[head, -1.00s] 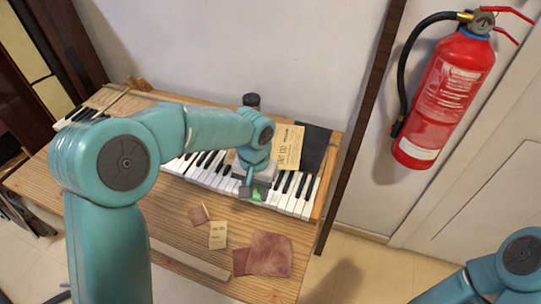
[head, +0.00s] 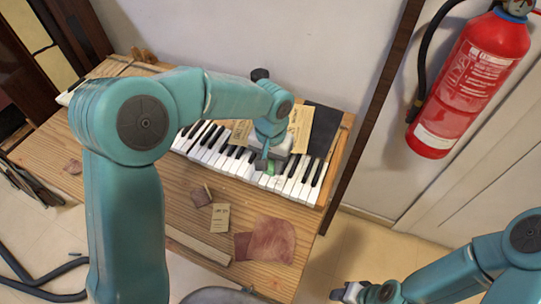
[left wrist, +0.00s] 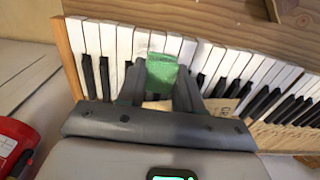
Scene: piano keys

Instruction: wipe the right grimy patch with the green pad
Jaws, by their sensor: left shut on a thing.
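The green pad (head: 271,167) is between the fingers of my left gripper (head: 265,163), over the white keys near the right end of the piano keyboard (head: 217,152). In the left wrist view the green pad (left wrist: 161,72) sits between both fingertips of the left gripper (left wrist: 160,78), above the front part of the keys. I cannot tell whether it touches them.
Yellowed paper (head: 301,125) and a dark folder (head: 323,122) lie at the keyboard's back right. A small card (head: 220,217) and reddish-brown cloths (head: 272,240) lie on the wooden top in front. A red fire extinguisher (head: 470,75) hangs at the right.

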